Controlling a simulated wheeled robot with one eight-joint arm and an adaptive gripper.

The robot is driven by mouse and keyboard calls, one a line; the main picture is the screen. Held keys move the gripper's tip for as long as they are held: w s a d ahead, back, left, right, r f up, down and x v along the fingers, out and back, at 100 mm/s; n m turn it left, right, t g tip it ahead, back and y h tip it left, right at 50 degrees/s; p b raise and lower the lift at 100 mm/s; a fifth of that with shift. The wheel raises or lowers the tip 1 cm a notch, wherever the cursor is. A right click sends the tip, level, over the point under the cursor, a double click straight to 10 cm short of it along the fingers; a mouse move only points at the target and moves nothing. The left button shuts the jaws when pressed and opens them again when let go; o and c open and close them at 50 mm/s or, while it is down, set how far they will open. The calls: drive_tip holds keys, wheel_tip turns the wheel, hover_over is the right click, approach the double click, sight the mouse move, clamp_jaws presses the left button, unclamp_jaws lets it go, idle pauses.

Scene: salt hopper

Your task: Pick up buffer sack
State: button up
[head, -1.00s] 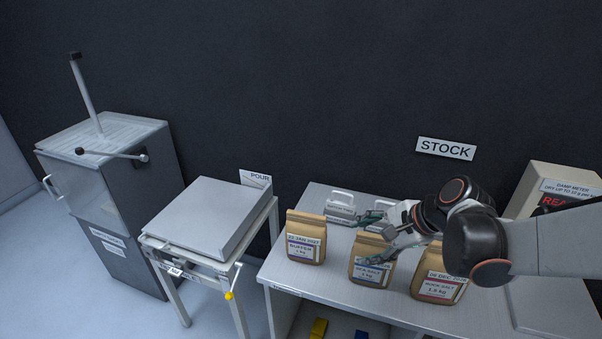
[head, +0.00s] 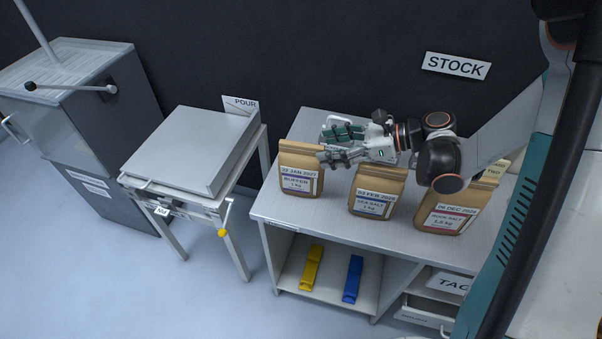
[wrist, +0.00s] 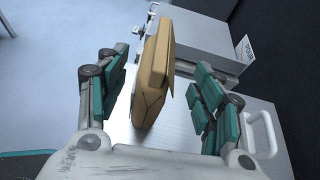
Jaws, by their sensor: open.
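The buffer sack (head: 300,170) is a brown paper sack with a white label reading BUFFER. It stands upright at the left end of the stock table. My gripper (head: 335,145) is open at its right side, level with the sack's upper part, with the fingers pointing left towards it. In the wrist view the sack (wrist: 154,75) shows edge-on between the two open fingers (wrist: 158,95). The fingers are apart from the sack on both sides there. Whether the sack lies fully between the fingertips or just beyond them I cannot tell.
The sea salt sack (head: 377,192) and rock salt sack (head: 455,207) stand to the right on the table (head: 335,212). A white handled item (wrist: 262,135) is close to the fingers. The pour stand (head: 190,150) is left. Yellow (head: 312,268) and blue (head: 352,278) objects lie on the shelf below.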

sight(298, 152)
drive_tip(key=shift+b+x, duration=0.95)
drive_tip(key=shift+x, duration=3.05)
drive_tip(key=shift+c, duration=0.5)
drive_tip(key=shift+s, duration=0.1)
clamp_jaws()
